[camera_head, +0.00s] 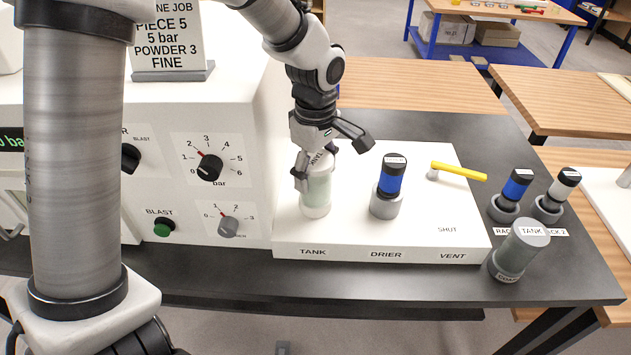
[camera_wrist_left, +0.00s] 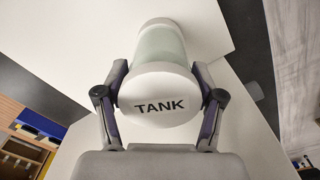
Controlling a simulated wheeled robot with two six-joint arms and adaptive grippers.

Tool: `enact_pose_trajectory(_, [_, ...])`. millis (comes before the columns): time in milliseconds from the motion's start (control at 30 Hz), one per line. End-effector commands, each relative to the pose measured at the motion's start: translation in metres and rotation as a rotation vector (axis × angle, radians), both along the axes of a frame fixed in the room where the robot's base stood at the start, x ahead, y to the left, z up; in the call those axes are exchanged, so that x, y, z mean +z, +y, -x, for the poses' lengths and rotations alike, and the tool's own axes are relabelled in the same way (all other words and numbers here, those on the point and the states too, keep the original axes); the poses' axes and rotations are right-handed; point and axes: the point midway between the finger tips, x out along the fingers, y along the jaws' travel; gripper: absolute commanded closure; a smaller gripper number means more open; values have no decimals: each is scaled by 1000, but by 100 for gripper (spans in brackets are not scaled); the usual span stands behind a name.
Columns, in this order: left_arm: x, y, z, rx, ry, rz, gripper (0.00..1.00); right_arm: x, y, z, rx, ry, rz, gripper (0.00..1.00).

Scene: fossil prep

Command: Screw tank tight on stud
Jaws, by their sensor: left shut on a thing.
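The tank (camera_head: 316,195) is a pale greenish, translucent cylinder with a white base and a white cap. It stands upright over the TANK place of the white plinth (camera_head: 420,170). My left gripper (camera_head: 318,168) comes down from above and is shut on the tank's upper part. In the left wrist view the tank's cap (camera_wrist_left: 160,104), marked TANK, sits between the two fingers (camera_wrist_left: 160,88). The stud is hidden under the tank, so I cannot see the thread or any gap. My right gripper is not in view.
A blue drier (camera_head: 391,178) and a yellow vent lever (camera_head: 459,171) stand on the plinth. A second tank (camera_head: 514,256) and rack holders (camera_head: 504,208) are at the right of the dark table. The white cabinet (camera_head: 237,150) with knobs is close at left.

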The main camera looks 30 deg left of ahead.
Motion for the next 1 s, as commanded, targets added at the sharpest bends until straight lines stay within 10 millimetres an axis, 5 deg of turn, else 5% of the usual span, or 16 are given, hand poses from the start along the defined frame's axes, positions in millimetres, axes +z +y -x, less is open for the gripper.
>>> enact_pose_trajectory(167, [0,0,-1,-552,-2,-1,99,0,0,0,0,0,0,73])
enact_pose_trajectory(200, [0,0,-1,-639,-2,-1,29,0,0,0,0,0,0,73])
enact_pose_trajectory(300, [0,0,-1,-622,-1,-1,3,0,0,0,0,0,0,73])
enact_pose_trajectory(633, [3,0,0,-620,0,0,3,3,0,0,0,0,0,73])
enact_pose_trajectory(1000, [68,0,0,-619,0,0,3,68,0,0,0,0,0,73])
